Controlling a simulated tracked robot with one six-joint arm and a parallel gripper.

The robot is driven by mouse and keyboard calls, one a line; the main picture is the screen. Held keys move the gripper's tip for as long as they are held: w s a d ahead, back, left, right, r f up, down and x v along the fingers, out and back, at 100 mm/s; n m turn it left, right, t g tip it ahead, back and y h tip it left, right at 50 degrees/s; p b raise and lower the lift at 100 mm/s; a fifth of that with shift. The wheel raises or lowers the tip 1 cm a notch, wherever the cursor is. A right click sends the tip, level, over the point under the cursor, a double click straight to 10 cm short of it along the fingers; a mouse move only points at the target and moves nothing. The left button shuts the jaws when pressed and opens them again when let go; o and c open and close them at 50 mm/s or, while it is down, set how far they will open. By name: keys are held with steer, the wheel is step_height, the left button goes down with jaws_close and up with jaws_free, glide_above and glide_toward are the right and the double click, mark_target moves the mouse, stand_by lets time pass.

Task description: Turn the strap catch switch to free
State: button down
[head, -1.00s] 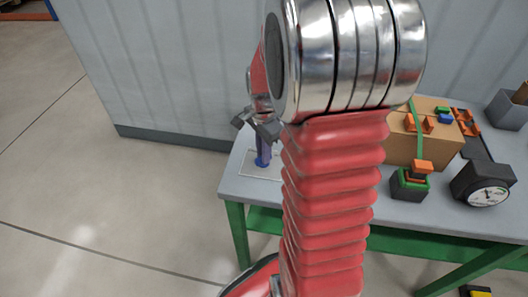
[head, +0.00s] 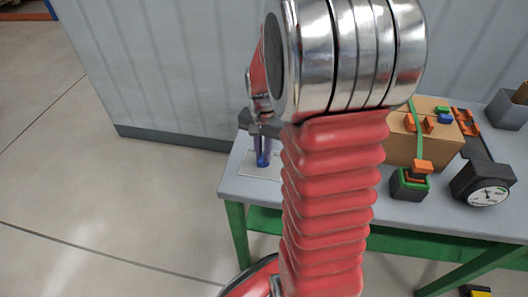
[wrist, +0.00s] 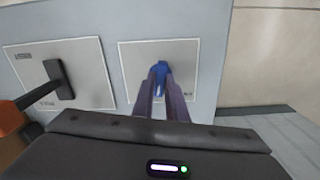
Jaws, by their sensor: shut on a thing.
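A small blue piece (wrist: 160,69) stands on a pale square plate (wrist: 185,57) at the table's left end. It also shows low under my gripper in the head view (head: 263,161). I cannot read a free mark or tell its setting. My gripper (wrist: 161,80) is shut on this blue piece, with its two purple-grey fingers close together around it. In the head view my gripper (head: 264,148) points down at the piece, partly hidden by my arm. A second plate (wrist: 25,62) on the left carries a black T-shaped handle (wrist: 61,78).
A brown box (head: 440,138) with a green strap (head: 417,128) stands at the right of the grey table (head: 236,182). Near it are a green and orange fitting (head: 411,184), a dial gauge (head: 488,193) and a grey bin (head: 506,112). A wall (head: 170,70) stands behind.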

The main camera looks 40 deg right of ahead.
mark_target(263, 156)
steer(key=n, duration=0.5)
steer(key=shift+w+a+n, duration=0.1)
steer(key=shift+n, duration=0.2)
steer(key=n, duration=0.5)
steer(key=shift+n, duration=0.4)
steer(key=c, duration=1.8)
jaws_free()
steer(key=shift+o, duration=0.2)
step_height(263, 156, up, 14)
steer(key=shift+f, duration=0.15)
